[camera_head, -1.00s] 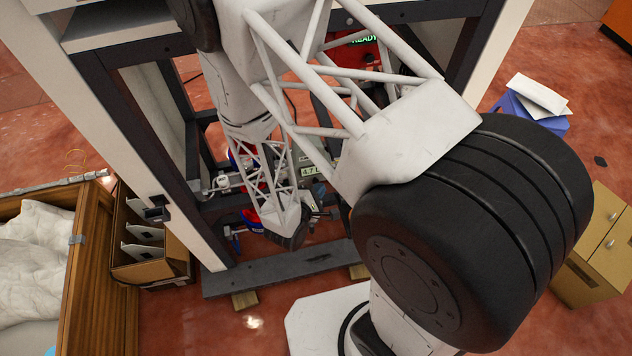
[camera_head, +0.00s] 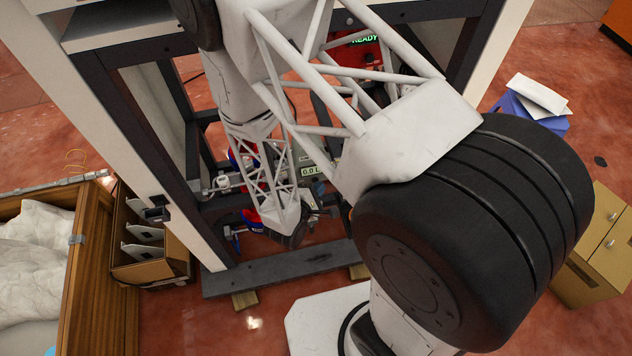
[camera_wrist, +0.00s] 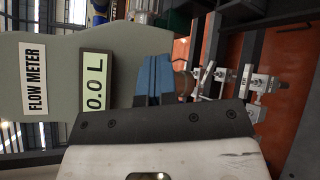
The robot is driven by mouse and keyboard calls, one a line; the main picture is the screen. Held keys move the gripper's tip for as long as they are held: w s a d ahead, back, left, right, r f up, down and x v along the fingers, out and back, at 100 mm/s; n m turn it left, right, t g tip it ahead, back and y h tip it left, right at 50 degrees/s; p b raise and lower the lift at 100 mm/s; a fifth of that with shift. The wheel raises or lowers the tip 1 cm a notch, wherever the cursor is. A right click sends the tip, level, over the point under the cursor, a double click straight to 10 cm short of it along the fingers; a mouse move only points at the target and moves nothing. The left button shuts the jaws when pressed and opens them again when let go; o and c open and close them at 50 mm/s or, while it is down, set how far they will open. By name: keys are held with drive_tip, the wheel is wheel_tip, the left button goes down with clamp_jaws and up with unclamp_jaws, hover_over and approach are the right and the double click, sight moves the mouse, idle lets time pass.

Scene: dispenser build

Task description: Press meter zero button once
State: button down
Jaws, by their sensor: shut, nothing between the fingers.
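The flow meter (camera_wrist: 50,75) is a grey-green panel in the wrist view, turned sideways, with a "FLOW METER" label. Its display (camera_wrist: 95,95) reads 0.0 L. The same reading shows small in the head view (camera_head: 310,171), just right of my forearm. My gripper (camera_wrist: 154,75) shows as two blue fingers close together, with nothing seen between them. They are beside the display, over the meter's edge in the picture. I cannot tell whether they touch the meter. I cannot make out the zero button.
Metal pipe fittings (camera_wrist: 245,82) stand right of my fingers in the wrist view. In the head view, a dark frame (camera_head: 285,270) surrounds the work area. A cardboard box (camera_head: 150,250) and a wooden crate (camera_head: 105,255) stand at left. A red panel reading "READY" (camera_head: 355,50) is behind.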

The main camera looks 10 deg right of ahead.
drive_tip(key=shift+s, duration=0.85)
drive_tip(key=shift+s, duration=0.1)
drive_tip(key=shift+s, duration=2.4)
drive_tip(key=d+r+m+g+h, duration=0.1)
drive_tip(key=d+r+m+g, duration=0.2)
drive_tip(key=r, duration=0.4)
drive_tip(key=d+r+m+g, duration=0.2)
drive_tip(key=r+m+g, duration=0.2)
drive_tip(key=r, duration=0.4)
drive_tip(key=d+r+m+g+h, duration=0.1)
drive_tip(key=d+r+m+g, duration=0.2)
drive_tip(key=r, duration=0.4)
drive_tip(key=s+a+r+m+y, duration=0.1)
drive_tip(key=s+r+m+y, duration=0.1)
drive_tip(key=r, duration=0.6)
drive_tip(key=s+a+r+m+t+y, duration=0.1)
drive_tip(key=s+r+y, duration=0.3)
drive_tip(key=r, duration=0.5)
drive_tip(key=s+a+r+m+y, duration=0.1)
drive_tip(key=s+r+m+y, duration=0.1)
drive_tip(key=s+r+y, duration=0.2)
wheel_tip(320, 180, up, 5)
drive_tip(key=y, duration=0.2)
drive_tip(key=shift+a+m+t+y, duration=0.3)
drive_tip(key=shift+a+m, duration=0.05)
drive_tip(key=shift+m, duration=0.05)
